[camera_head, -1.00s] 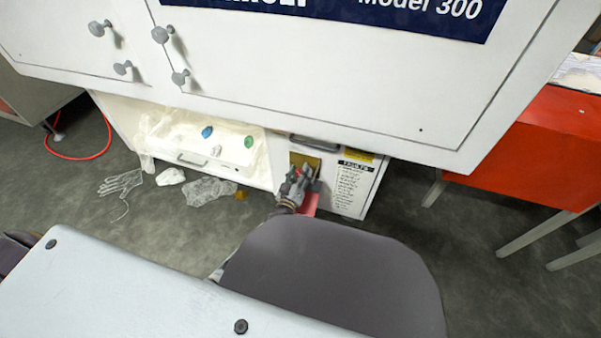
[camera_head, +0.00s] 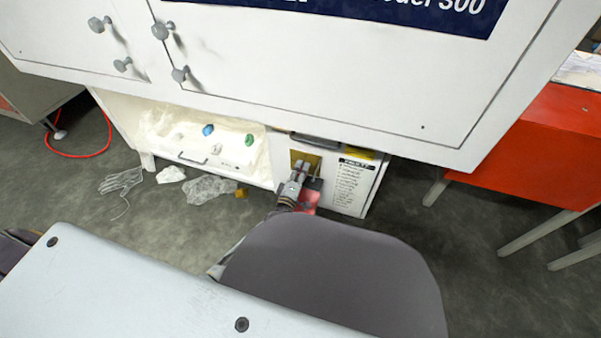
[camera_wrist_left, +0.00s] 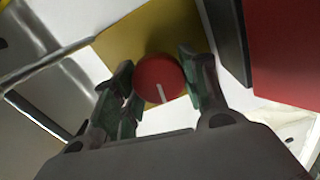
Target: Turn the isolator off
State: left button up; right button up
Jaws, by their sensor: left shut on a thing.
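The isolator is a round red knob (camera_wrist_left: 160,80) with a white pointer line, on a yellow plate (camera_wrist_left: 135,35) in the left wrist view. My left gripper (camera_wrist_left: 158,88) has its green-padded fingers on either side of the knob and is shut on it. In the head view the yellow plate (camera_head: 297,156) is on the white cabinet front, and my left gripper (camera_head: 300,172) covers the knob. My right gripper is in neither view.
A red part (camera_head: 307,196) sits just below and beside the gripper. A printed label (camera_head: 348,184) is right of the plate. The large white upper cabinet (camera_head: 330,75) overhangs. Crumpled clear film (camera_head: 208,188) lies on the floor to the left.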

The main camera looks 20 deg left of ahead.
pick_arm(q)
jog(key=shift+n, duration=1.1)
jog(key=shift+a, duration=0.1)
jog(key=o, duration=1)
jog(key=shift+s+f, duration=0.1)
jog(key=shift+s, duration=0.05)
jog(key=shift+s+a, duration=0.15)
jog(key=shift+s, duration=5.7)
